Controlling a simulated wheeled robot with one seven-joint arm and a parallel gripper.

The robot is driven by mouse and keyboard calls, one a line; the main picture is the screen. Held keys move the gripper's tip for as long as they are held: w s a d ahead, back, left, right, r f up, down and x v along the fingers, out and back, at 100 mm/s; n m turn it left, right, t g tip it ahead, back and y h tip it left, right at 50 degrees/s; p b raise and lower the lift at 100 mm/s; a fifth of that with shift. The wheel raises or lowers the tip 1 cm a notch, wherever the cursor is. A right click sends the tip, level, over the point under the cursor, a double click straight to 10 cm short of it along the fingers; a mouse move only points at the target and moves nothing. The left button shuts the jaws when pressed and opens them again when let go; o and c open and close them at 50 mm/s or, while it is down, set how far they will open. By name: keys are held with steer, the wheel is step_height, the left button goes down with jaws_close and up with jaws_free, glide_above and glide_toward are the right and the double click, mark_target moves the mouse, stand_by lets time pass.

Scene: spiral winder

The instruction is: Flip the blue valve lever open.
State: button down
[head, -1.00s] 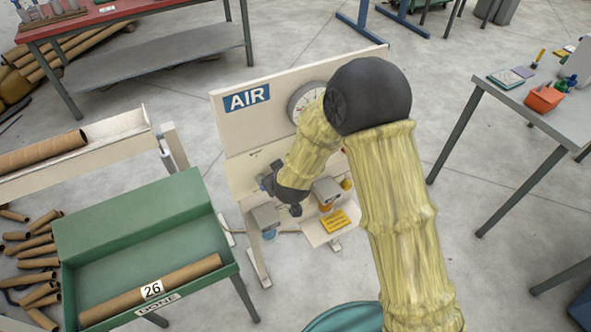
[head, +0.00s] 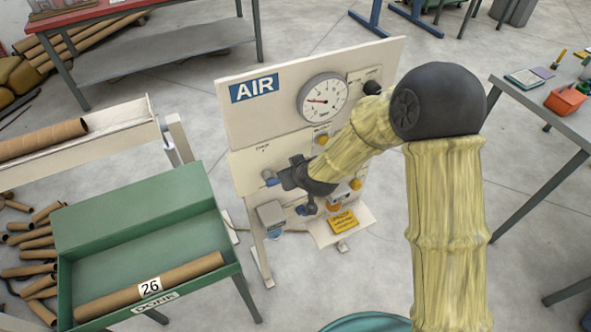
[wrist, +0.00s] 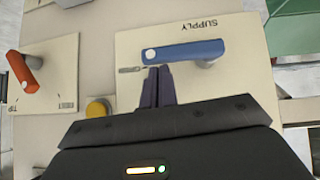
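The blue valve lever (wrist: 185,53) lies sideways across a cream plate marked SUPPLY in the wrist view, where the lettering is upside down. Its pivot is a grey boss near the right end and a white spot marks its left end. My gripper (wrist: 157,72) has its two dark fingers side by side with no clear gap. Their tips are at the lever's near edge, left of its middle; I cannot tell if they touch. In the head view my gripper (head: 281,178) is at the panel's left side, with a bit of blue at its tip.
The AIR panel (head: 275,115) carries a round gauge (head: 322,98). A red lever (wrist: 24,72) and a yellow button (wrist: 98,110) are beside the SUPPLY plate. A green bin (head: 130,200) stands left of the panel, and a grey table (head: 560,110) stands right.

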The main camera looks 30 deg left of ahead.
steer(key=shift+d+f, duration=0.1)
steer(key=shift+d, duration=0.05)
steer(key=w+a+r+p+v, duration=0.1)
steer(key=w+r+v, duration=0.1)
steer(key=v, duration=1.1)
steer(key=shift+a, duration=0.15)
steer(key=shift+s+r, duration=0.1)
steer(key=shift+s, duration=0.05)
stand_by(0.3)
